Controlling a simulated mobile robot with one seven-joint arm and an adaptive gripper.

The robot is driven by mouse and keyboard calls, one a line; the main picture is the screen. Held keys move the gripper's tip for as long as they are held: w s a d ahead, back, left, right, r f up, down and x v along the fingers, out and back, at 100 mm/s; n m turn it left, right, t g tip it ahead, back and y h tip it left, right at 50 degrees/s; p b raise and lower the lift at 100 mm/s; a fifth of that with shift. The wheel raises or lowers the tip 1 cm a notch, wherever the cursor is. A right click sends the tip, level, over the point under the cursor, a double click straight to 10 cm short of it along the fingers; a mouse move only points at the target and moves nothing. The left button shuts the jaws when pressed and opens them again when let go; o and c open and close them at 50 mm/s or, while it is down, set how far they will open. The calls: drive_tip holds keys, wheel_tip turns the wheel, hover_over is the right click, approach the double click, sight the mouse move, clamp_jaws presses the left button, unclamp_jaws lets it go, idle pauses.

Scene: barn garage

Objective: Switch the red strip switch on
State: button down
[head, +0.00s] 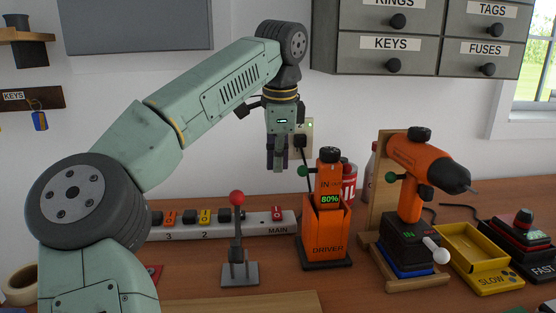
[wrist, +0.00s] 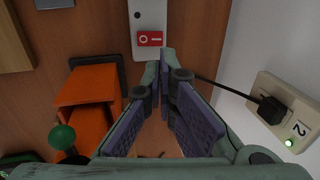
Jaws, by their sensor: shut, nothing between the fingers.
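The white power strip (head: 258,222) lies on the bench along the wall, partly hidden behind my arm and a lever. Its red switch (head: 277,214) sits at the right end, by the word MAIN. In the wrist view the red switch (wrist: 150,39) shows "O" and "–" marks on the strip's end (wrist: 147,14); I cannot tell which side is pressed. My gripper (head: 277,168) points down above that end of the strip, apart from it. In the wrist view my gripper's fingertips (wrist: 166,58) are together and empty, beside the red switch.
A lever with a red knob (head: 237,198) stands in front of the strip. An orange DRIVER holder (head: 326,235) stands close on the right, with an orange drill (head: 411,177) beyond. A wall socket with a plug (wrist: 274,110) is near my gripper. Drawers (head: 391,44) hang above.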

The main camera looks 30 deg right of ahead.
sight(277, 207)
drive_tip(key=p+x, duration=0.2)
drive_tip(key=x, duration=0.8)
drive_tip(key=shift+f, duration=0.15)
drive_tip(key=shift+w+d+f+b, duration=0.2)
drive_tip(key=shift+w+f+b, duration=0.1)
drive_tip(key=shift+f+b, duration=0.4)
drive_tip(key=shift+r, duration=0.25)
drive_tip(key=shift+s+a, duration=0.1)
